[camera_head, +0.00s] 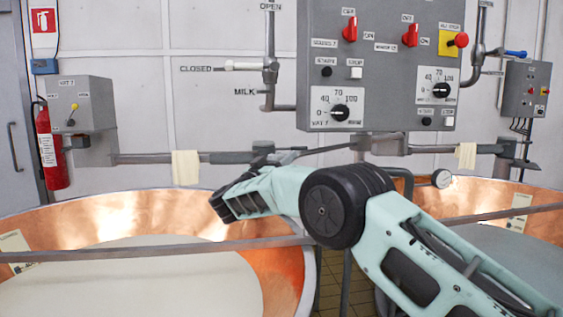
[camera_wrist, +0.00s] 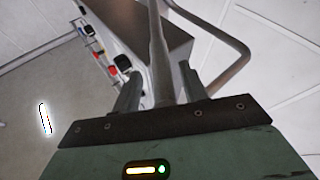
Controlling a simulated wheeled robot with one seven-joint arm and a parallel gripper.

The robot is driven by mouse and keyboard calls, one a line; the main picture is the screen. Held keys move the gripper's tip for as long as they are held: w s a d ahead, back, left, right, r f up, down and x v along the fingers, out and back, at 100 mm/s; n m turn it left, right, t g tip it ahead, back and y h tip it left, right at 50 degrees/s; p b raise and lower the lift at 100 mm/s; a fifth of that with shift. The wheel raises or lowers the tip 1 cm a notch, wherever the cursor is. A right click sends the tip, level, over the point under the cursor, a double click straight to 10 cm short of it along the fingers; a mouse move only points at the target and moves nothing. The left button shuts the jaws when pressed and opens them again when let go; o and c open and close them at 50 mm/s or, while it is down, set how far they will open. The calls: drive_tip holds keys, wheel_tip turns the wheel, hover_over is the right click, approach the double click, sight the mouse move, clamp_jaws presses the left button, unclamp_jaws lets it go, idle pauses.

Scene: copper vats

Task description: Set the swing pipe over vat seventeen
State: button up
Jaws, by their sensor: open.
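Two copper vats stand in the head view, the left vat (camera_head: 285,275) and the right vat (camera_head: 545,225). I cannot read which is seventeen. A horizontal grey pipe (camera_head: 140,158) runs above the left vat, with a thicker dark sleeve and a pale cloth on it. A thinner pipe continues right beneath the control panel. Which part is the swing pipe is not clear. In the wrist view a grey pipe (camera_wrist: 157,50) passes between the spread fingers of my gripper (camera_wrist: 157,88). No firm contact shows. In the head view my wrist hides part of the pipe area.
A grey control panel (camera_head: 385,60) with knobs and red switches hangs above centre. A switch box (camera_head: 80,105) and a red fire extinguisher (camera_head: 50,150) are at left. Bars cross both vats. A narrow tiled floor gap (camera_head: 330,285) lies between the vats.

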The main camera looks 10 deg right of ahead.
drive_tip(key=shift+f, duration=0.15)
drive_tip(key=shift+s+a+f, duration=0.1)
drive_tip(key=shift+a+f, duration=0.05)
drive_tip(key=b+v, duration=0.4)
drive_tip(key=v, duration=1.3)
